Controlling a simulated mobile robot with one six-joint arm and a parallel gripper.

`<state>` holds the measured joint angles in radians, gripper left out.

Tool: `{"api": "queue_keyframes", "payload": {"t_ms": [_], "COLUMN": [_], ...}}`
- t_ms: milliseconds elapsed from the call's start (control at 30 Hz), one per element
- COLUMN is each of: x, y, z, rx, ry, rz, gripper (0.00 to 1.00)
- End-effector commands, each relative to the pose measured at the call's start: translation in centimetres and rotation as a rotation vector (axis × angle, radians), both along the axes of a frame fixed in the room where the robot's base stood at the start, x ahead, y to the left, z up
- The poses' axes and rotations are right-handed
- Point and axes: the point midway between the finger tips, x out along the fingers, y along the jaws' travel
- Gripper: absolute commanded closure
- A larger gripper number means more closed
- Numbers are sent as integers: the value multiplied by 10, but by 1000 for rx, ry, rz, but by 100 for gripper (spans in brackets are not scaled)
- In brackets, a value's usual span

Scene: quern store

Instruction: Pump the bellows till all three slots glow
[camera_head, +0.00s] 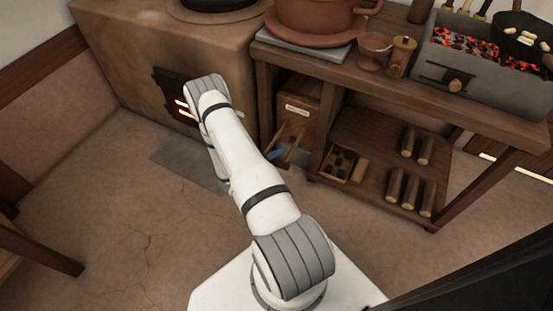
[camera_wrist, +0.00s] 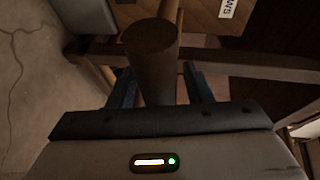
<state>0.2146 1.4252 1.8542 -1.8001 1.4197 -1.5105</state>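The bellows (camera_head: 300,92) is a wooden box with a pale label under the table, beside the stove; its label also shows in the wrist view. A round wooden handle (camera_wrist: 152,42) stands out from it. My gripper (camera_wrist: 160,85) has one dark blue finger on each side of this handle, with narrow gaps showing, so it looks open around it. In the head view my gripper (camera_head: 275,153) is small and partly hidden by my arm. The stove's dark fire door (camera_head: 165,83) shows two glowing slots (camera_head: 183,108); my arm covers part of the door.
The table (camera_head: 345,80) carries a clay pot (camera_head: 318,18) and a grey brazier (camera_head: 480,75) with glowing coals. Its lower shelf (camera_head: 375,140) holds several logs and a small crate. A table leg stands close right of the bellows.

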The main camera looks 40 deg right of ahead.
Motion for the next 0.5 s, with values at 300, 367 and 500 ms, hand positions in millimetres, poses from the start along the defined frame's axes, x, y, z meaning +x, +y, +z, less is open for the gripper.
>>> {"api": "queue_keyframes", "payload": {"t_ms": [300, 367, 500], "x": [0, 0, 0], "y": [1, 1, 1], "z": [0, 0, 0], "rx": [0, 0, 0], "ry": [0, 0, 0], "rz": [1, 1, 1], "gripper": [81, 86, 97]}}
